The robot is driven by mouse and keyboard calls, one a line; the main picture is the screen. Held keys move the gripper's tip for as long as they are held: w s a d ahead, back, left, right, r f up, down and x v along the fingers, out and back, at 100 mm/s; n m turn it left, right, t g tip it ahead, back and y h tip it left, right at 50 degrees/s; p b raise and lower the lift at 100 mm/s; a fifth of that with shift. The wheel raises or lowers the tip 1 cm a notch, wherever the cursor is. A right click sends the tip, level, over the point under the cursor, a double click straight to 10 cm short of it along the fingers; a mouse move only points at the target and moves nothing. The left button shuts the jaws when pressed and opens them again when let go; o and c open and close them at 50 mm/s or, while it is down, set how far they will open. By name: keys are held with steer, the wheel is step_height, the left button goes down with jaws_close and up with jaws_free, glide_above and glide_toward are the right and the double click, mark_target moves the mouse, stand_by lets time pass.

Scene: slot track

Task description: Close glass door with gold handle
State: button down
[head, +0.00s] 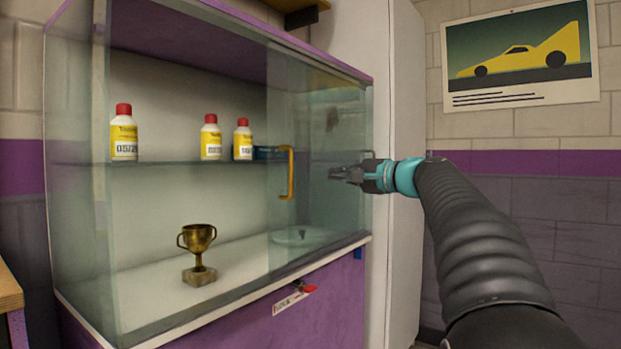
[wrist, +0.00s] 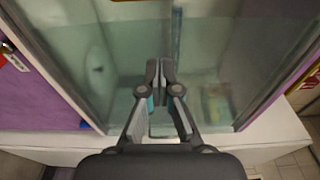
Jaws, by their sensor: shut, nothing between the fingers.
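The glass door (head: 318,215) is a greenish clear pane over the right part of a display cabinet front. Its gold handle (head: 288,172) is upright near the pane's left edge. The front left of the pane looks uncovered, though clear glass makes this hard to tell. I cannot tell whether the fingertips touch the glass.
Inside the cabinet, several red-capped bottles (head: 124,135) stand on a glass shelf, with a gold trophy (head: 198,253) below. A white cabinet (head: 400,250) stands just right. A car poster (head: 520,55) hangs on the wall.

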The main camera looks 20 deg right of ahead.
mark_target(296, 172)
steer(key=p+x, duration=0.1)
steer(key=x, duration=0.9)
steer(key=shift+s+a+p, duration=0.1)
steer(key=shift+p, duration=0.3)
steer(key=shift+s+a+b, duration=0.25)
steer(key=shift+s+a, duration=0.35)
steer(key=shift+s, duration=0.2)
steer(key=shift+s+a+b, duration=0.25)
steer(key=shift+s+a, duration=0.3)
steer(key=shift+s, duration=0.25)
steer(key=shift+s, duration=0.1)
